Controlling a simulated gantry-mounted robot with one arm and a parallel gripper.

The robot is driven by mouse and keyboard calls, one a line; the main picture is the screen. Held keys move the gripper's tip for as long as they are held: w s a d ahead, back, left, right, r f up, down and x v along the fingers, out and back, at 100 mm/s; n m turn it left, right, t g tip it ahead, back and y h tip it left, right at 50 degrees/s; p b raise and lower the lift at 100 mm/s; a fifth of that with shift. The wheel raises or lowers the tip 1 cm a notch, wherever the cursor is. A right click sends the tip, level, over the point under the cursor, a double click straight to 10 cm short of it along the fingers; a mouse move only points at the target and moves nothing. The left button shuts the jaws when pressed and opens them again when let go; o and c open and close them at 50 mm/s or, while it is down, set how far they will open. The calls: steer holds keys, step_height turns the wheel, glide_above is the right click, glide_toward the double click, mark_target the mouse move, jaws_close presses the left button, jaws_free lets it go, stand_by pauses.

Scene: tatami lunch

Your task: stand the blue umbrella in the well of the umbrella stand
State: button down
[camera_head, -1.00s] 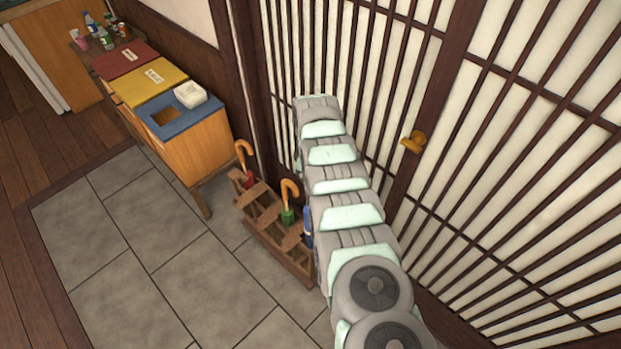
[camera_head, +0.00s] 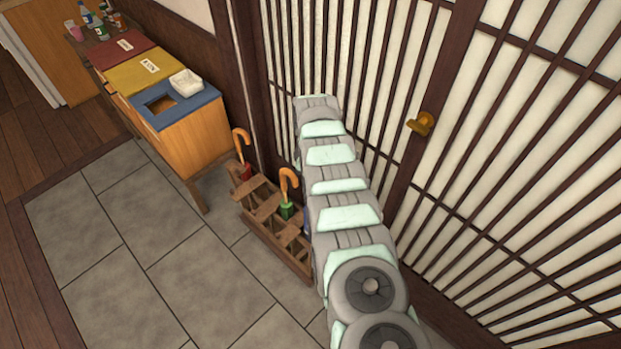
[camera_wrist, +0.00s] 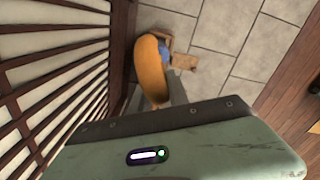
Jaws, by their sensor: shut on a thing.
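The blue umbrella shows in the wrist view as a curved orange handle (camera_wrist: 151,68) with a bit of blue canopy (camera_wrist: 165,54) beyond it. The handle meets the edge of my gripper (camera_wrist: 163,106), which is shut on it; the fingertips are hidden. In the head view only a thin blue sliver (camera_head: 306,222) shows beside my arm, which hides the rest and my gripper. The brown wooden umbrella stand (camera_head: 268,232) stands on the tiles; part of it (camera_wrist: 184,62) shows below the handle. Whether the umbrella's tip is inside a well is hidden.
A red umbrella (camera_head: 243,150) and a green umbrella (camera_head: 287,195) stand in the stand, hooks up. A slatted sliding door (camera_head: 530,170) is close on the right. A wooden bin cabinet (camera_head: 195,140) is at the left. Open grey tiles (camera_head: 190,265) lie in front.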

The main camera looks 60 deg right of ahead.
stand_by(0.4)
step_height(320, 180, down, 10)
steer(key=b, duration=1)
steer(key=shift+f+b, duration=0.25)
steer(key=shift+b, duration=0.1)
steer(key=shift+w, duration=0.1)
steer(key=c, duration=1.2)
jaws_free()
steer(key=shift+o, duration=0.5)
steer(key=o, duration=0.5)
steer(key=shift+o, duration=0.2)
steer(key=shift+r, duration=0.15)
